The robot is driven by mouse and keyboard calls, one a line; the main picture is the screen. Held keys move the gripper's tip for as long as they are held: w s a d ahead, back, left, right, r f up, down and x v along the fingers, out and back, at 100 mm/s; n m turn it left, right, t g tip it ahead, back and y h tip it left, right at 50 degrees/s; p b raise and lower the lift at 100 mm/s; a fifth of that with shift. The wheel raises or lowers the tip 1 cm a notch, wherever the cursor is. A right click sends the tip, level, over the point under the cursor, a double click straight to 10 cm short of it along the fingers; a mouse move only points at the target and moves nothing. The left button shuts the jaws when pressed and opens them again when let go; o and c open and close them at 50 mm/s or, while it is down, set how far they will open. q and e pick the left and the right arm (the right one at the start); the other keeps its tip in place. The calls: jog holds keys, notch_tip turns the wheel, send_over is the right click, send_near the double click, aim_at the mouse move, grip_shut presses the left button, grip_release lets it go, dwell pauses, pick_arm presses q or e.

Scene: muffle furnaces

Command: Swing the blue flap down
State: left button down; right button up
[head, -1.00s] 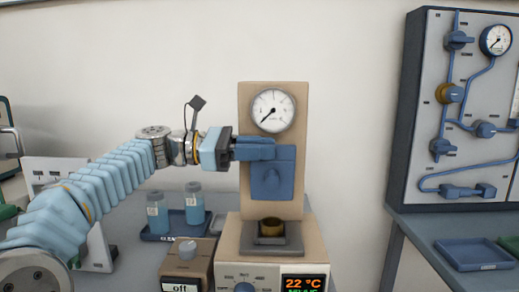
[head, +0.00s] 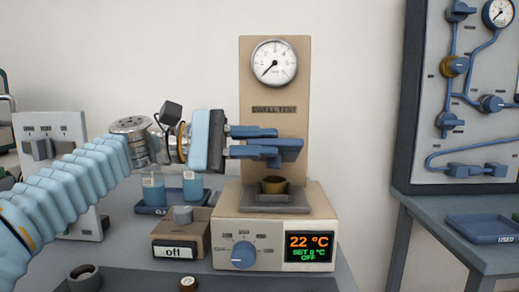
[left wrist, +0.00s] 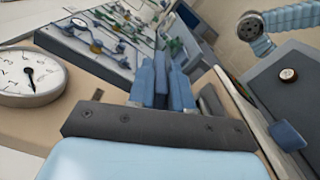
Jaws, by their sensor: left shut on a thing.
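The blue flap (head: 292,146) sticks out about level from the beige upright panel (head: 273,90), below the gauge and the "SWELL TEST" label. My left gripper (head: 276,141) comes in from the left and is shut on the flap, its blue fingers above and below its left part. In the left wrist view, the blue fingers of my left gripper (left wrist: 168,82) point away beside the panel; the flap is hard to tell apart from them there. My right gripper is not in view.
A control box marked off (head: 181,250) and blue bottles (head: 193,188) stand left. A valve panel (head: 470,90) is at right.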

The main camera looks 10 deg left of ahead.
pick_arm(q)
jog(key=f+m+b, duration=0.2)
jog(key=s+f+m+b, duration=0.1)
jog(key=f+b, duration=0.1)
jog(key=shift+d+f+m, duration=0.1)
jog(key=shift+m, duration=0.3)
jog(key=shift+s+f+b, duration=0.1)
jog(key=shift+f+b, duration=0.45)
jog(key=shift+f, duration=0.2)
jog(key=c, duration=1.4)
grip_release()
